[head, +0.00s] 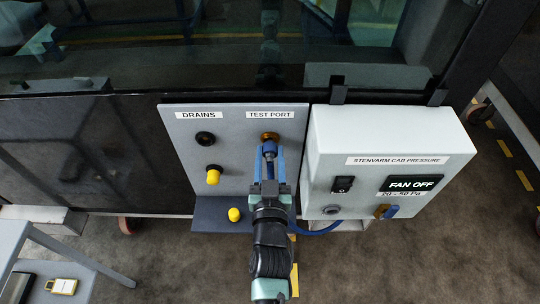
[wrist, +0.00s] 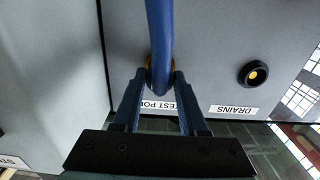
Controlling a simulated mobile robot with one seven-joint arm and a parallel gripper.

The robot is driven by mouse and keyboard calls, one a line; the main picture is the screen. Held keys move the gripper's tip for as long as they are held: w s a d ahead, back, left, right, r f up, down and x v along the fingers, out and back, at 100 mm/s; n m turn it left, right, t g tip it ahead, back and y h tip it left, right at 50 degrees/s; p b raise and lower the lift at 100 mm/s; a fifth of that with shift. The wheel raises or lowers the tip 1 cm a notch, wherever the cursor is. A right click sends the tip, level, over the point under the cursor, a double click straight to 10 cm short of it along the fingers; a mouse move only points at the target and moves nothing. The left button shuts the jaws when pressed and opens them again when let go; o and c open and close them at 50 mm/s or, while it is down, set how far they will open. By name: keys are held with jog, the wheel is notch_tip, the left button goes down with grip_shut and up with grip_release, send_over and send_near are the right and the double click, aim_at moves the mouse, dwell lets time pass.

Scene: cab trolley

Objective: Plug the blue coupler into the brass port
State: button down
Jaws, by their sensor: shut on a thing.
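My gripper (head: 268,152) is shut on the blue coupler (head: 269,149), right in front of the grey panel. The brass port (head: 270,136) shows just above the coupler, under the TEST PORT label. In the wrist view, my gripper's fingers (wrist: 160,80) close around the end of the coupler (wrist: 162,82), and its blue hose (wrist: 159,30) runs up out of the picture. A bit of the brass port (wrist: 148,66) shows behind it. The coupler hides most of the port there, and I cannot tell whether the two touch.
Left of the port are a black drain fitting (head: 205,139) and a yellow-capped one (head: 213,175). A yellow cap (head: 234,214) lies on the panel's shelf (head: 212,212). The white cab pressure box (head: 390,140) stands close on the right, its display reading FAN OFF. Blue hose (head: 320,229) loops below it.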

jog(key=shift+w, duration=0.4)
jog(key=shift+c, duration=1.8)
grip_release()
jog(key=s+b, duration=0.1)
jog(key=s, duration=1.2)
jog(key=o, duration=0.4)
jog(key=shift+c, duration=0.2)
